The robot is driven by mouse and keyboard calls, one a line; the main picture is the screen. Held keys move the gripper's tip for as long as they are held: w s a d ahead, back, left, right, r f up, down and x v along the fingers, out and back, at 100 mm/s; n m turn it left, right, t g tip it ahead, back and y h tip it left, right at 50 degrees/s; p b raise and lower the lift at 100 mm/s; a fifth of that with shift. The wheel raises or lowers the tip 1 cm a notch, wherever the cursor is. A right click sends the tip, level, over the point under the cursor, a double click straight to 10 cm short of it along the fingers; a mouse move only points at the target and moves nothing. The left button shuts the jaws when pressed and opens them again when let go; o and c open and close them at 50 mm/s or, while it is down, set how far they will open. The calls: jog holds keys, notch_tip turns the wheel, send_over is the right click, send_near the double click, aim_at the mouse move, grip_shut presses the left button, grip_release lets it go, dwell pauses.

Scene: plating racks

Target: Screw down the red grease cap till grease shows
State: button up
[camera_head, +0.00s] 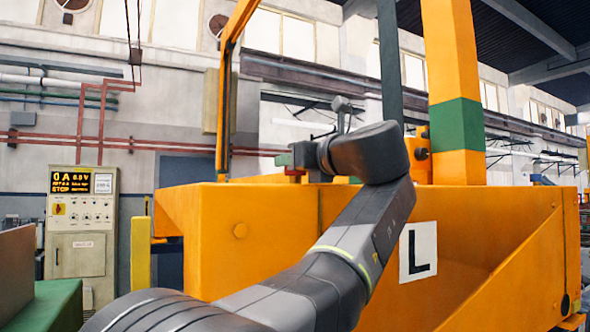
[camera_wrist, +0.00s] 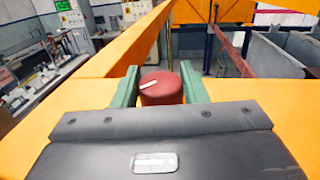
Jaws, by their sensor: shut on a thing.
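The red grease cap (camera_wrist: 163,90) is a short round cap with a white mark on its top. It stands between the two green fingers of my gripper (camera_wrist: 160,72), which is shut on it from both sides. In the head view my gripper (camera_head: 298,158) is over the top of the orange housing (camera_head: 245,235). Only a little of the red cap (camera_head: 295,172) shows there, below my gripper. No grease can be made out in either view. The base of the cap is hidden by my gripper in the wrist view.
An orange post with a green band (camera_head: 457,125) rises right of my arm, and a thinner orange frame (camera_head: 224,100) rises to the left. A sign marked L (camera_head: 418,252) is on the housing front. A control cabinet (camera_head: 80,235) stands at left, its display reading 0 A.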

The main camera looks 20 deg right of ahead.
jog(key=m+h, duration=0.1)
jog(key=h, duration=0.1)
jog(key=m+h, duration=0.1)
jog(key=h, duration=0.1)
jog(key=shift+a+r+m+t+h, duration=0.15)
jog(key=shift+m+t+h, duration=0.15)
jog(key=shift+m, duration=0.1)
jog(key=m+h+p, duration=0.1)
jog(key=h+p, duration=0.1)
jog(key=shift+r+m+h, duration=0.2)
jog(key=shift+m+h, duration=0.1)
jog(key=shift+m, duration=0.1)
jog(key=m+g+h+p, duration=0.1)
jog(key=m+h+p, duration=0.2)
jog(key=h+p, duration=0.1)
jog(key=shift+f+h+p, duration=0.1)
jog(key=shift+h+p, duration=0.2)
jog(key=shift+h, duration=0.1)
jog(key=shift+f+m+g+h+p, duration=0.15)
jog(key=shift+m+g+h+p, duration=0.55)
jog(key=shift+m+h+p, duration=0.25)
jog(key=o, duration=1)
jog(key=shift+s, duration=0.1)
jog(key=b+v, duration=0.3)
jog(key=v, duration=1)
jog(key=shift+s+a, duration=0.2)
jog(key=shift+s, duration=0.05)
jog(key=shift+c, duration=0.2)
